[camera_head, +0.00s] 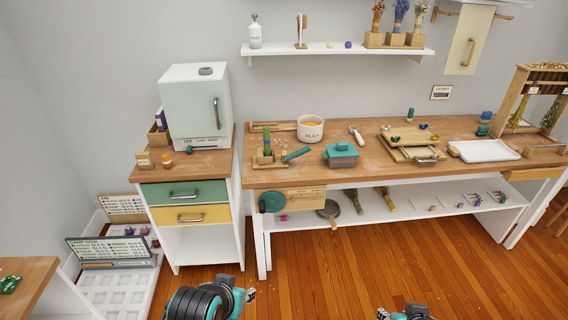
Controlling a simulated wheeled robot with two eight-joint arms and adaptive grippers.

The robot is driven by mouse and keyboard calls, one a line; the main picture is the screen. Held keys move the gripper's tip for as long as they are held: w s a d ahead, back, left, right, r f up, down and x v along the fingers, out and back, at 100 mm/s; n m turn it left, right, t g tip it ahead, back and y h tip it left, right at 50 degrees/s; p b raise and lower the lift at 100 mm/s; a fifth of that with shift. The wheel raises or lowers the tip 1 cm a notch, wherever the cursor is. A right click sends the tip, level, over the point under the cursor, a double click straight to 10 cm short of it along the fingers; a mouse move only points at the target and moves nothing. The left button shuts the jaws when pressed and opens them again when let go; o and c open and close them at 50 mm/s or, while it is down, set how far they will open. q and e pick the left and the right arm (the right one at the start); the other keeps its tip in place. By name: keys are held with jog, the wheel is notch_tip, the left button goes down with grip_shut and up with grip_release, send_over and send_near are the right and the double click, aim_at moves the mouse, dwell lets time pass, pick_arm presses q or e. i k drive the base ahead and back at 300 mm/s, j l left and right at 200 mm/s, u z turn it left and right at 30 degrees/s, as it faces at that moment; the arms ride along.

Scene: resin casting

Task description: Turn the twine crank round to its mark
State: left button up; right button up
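A round teal disc (271,202) is mounted on the bench's front edge at the left. A small pink knob (283,217) shows at its lower right, and a wooden panel (305,198) is beside it. This looks like the twine crank; its mark is too small to make out. My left gripper (240,293) is at the bottom edge, well in front of and below the disc, apart from it. My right gripper (407,312) is barely in view at the bottom, further right. Neither gripper's fingers can be made out clearly.
On the bench (370,170) above the disc stand a wooden stand with a teal lever (297,154), a white pot (310,129) and a teal box (341,155). A drawer cabinet (237,230) stands to the left. The floor before the bench is clear.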

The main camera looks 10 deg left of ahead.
aim_at(275, 201)
jog(key=i+j+z, duration=0.1)
jog(key=z, duration=0.3)
jog(key=j+z, duration=0.4)
jog(key=i+j+z, duration=0.1)
jog(key=j, duration=0.6)
jog(key=i+j+z, duration=0.15)
jog(key=j, duration=0.55)
jog(key=i+j+z, duration=0.1)
jog(key=j, duration=0.6)
jog(key=i+j+z, duration=0.1)
jog(key=j, duration=0.6)
